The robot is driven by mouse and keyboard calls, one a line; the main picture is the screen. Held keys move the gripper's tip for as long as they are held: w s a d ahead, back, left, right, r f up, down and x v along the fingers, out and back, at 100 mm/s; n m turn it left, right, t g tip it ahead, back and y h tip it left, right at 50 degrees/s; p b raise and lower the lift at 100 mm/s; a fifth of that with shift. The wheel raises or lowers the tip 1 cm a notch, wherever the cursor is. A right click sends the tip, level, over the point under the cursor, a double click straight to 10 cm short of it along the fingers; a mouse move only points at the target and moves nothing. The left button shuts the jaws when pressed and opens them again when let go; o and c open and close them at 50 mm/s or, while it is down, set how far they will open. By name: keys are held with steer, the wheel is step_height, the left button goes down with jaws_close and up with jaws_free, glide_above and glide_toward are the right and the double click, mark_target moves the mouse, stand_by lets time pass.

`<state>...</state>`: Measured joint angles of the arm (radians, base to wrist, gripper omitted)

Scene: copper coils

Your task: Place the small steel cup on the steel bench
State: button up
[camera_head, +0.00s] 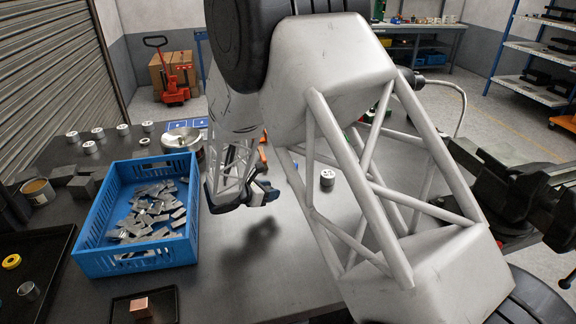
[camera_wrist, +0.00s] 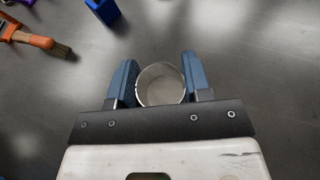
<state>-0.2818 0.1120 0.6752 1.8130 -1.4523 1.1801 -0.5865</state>
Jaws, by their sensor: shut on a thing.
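The small steel cup (camera_wrist: 160,86) shows in the wrist view as a round, open-topped metal cup between the blue fingers. My gripper (camera_wrist: 160,80) is shut on it. In the head view my gripper (camera_head: 262,196) hangs above the middle of the steel bench (camera_head: 225,285), right of the blue crate, and the cup is hard to make out there. A dark shadow lies on the bench below the gripper, with a gap between them. The bench is dark grey and bare under the gripper.
A blue crate (camera_head: 137,259) of metal pieces stands left. A black tray with a copper block (camera_head: 139,307) lies at the front. A steel cylinder (camera_head: 327,178) stands right of my gripper. A brush (camera_wrist: 40,41) and a blue block (camera_wrist: 103,10) lie beyond the fingers.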

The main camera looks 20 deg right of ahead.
steer(key=w, duration=0.5)
steer(key=w+f, duration=0.1)
steer(key=w, duration=0.9)
steer(key=shift+w+a+f, duration=0.1)
steer(key=shift+a+f, duration=0.1)
steer(key=shift+a, duration=0.15)
steer(key=shift+f, duration=1.75)
steer(key=shift+f, duration=0.2)
steer(key=o, duration=0.9)
